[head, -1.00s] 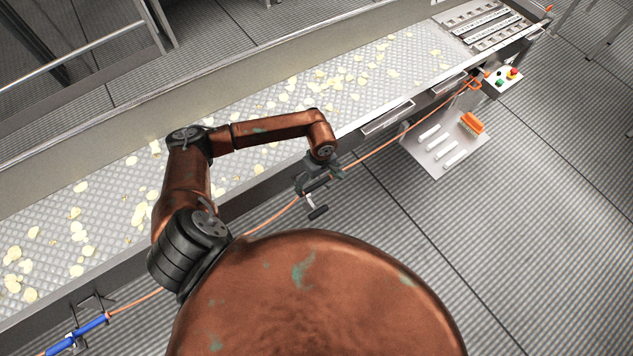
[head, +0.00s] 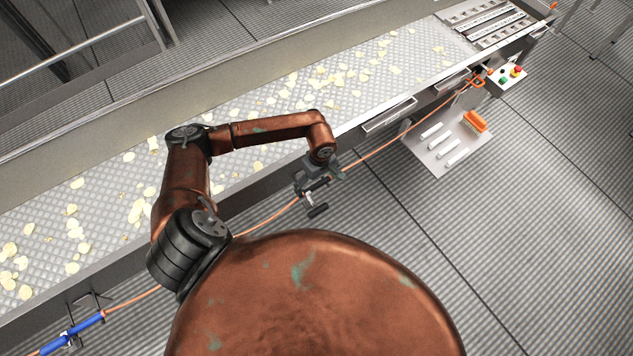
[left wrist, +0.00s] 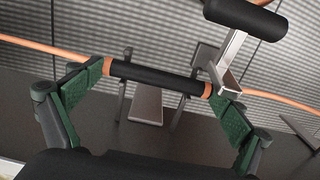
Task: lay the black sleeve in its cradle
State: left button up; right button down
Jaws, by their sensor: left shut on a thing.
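The black sleeve (left wrist: 155,78) sits around an orange cable (left wrist: 45,49), and its ends show orange in the left wrist view. My left gripper (left wrist: 160,98) is shut on the sleeve, with a green-padded finger at each end. In the head view my left gripper (head: 316,178) is beside the conveyor's near side, where the sleeve is mostly hidden. Grey upright posts with a plate, apparently the cradle (left wrist: 122,100), stand behind and below the sleeve. I cannot tell whether the sleeve touches them. My right gripper is not in view.
A black roller on a metal bracket (left wrist: 245,18) is close to the right finger. A conveyor (head: 110,205) carries pale chips. A blue sleeve (head: 72,333) is on the cable at lower left. A button box (head: 507,76) and a tray (head: 470,148) are at right.

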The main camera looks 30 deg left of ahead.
aim_at(318, 184)
pick_arm(q)
jog(key=o, duration=0.9)
jog(key=r, duration=1.2)
jog(key=shift+w+d, duration=0.15)
jog(key=shift+w, duration=0.25)
